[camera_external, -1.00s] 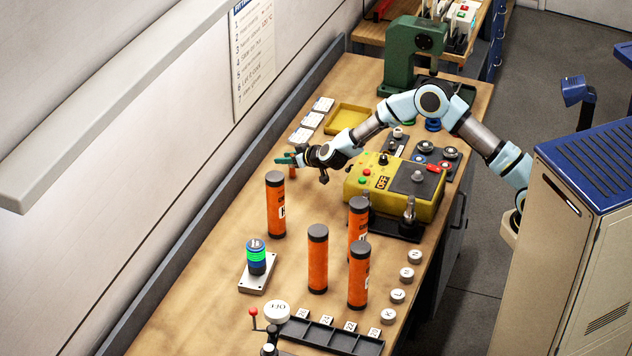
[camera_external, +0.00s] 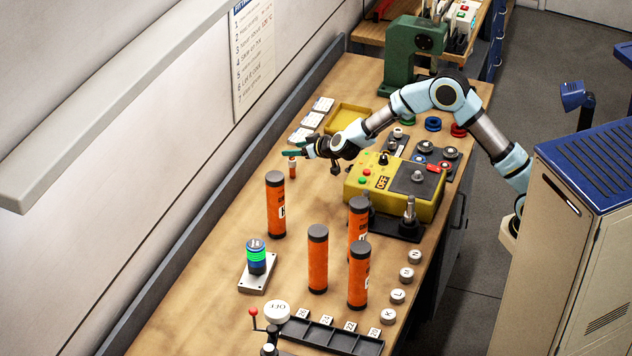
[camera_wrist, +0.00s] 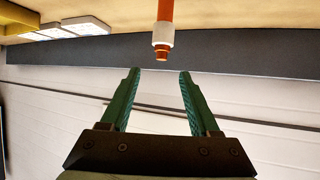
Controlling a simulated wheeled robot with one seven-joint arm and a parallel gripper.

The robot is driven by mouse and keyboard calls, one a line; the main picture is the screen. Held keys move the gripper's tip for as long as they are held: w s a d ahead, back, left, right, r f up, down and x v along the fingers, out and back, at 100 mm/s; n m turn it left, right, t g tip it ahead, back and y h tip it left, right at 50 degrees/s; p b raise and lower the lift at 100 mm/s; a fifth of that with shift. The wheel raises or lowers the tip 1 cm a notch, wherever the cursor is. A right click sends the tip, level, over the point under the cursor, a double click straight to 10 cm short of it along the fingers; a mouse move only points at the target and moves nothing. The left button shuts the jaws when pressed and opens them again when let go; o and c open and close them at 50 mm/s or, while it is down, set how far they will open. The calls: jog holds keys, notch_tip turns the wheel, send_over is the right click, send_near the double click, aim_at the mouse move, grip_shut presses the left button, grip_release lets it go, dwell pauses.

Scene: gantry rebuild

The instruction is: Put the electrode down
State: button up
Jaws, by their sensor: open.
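The electrode (camera_external: 292,168) is a small orange stick standing upright on the bench, beyond a tall orange cylinder in the external view. The wrist view, which is upside down, shows its orange body (camera_wrist: 164,12) with a white collar and copper-coloured tip. My gripper (camera_external: 290,154) is just above the electrode in the external view. In the wrist view its two green fingers (camera_wrist: 159,72) are spread with nothing between them. The electrode's tip lies just beyond the fingertips, apart from them. The electrode's foot is out of the wrist view.
Several tall orange cylinders (camera_external: 318,260) stand nearer the camera. A yellow control box (camera_external: 425,208) is to the right of my gripper. White tiles (camera_external: 312,120) and a yellow tray (camera_external: 347,119) lie farther back. A wall and dark bench edge run along the left.

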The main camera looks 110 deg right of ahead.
jog(key=shift+r, duration=2.05)
jog(key=w+a+r+n+t+y+b, duration=0.1)
jog(key=a+r+t+y, duration=0.15)
jog(key=a, duration=0.75)
jog(key=w+a+r+n+t+y+b, duration=0.1)
jog(key=w+a+r+n+y+b, duration=0.15)
jog(key=a, duration=0.75)
jog(key=s+a+f+m+g+y, duration=0.1)
jog(key=s+a+g, duration=0.2)
jog(key=s+a, duration=0.45)
jog(key=s+a+f+m+g+y+b, duration=0.1)
jog(key=s+a+g, duration=0.3)
jog(key=s, duration=0.7)
jog(key=s+a+f+m+g+y, duration=0.1)
jog(key=s+a+f+m, duration=0.1)
jog(key=s+a, duration=0.6)
jog(key=w+a+f+n+y+p, duration=0.1)
jog(key=w+a+f+n+p, duration=0.1)
jog(key=a+f+n, duration=0.2)
jog(key=w+a+f+n+t+y+p, duration=0.1)
jog(key=a+f+n, duration=0.3)
jog(key=a+n, duration=0.4)
jog(key=w+a+y+p, duration=0.1)
jog(key=a, duration=0.3)
jog(key=shift+a+n+p, duration=0.2)
jog(key=shift+n+p, duration=0.15)
jog(key=shift+p, duration=0.05)
jog(key=shift+w, duration=0.1)
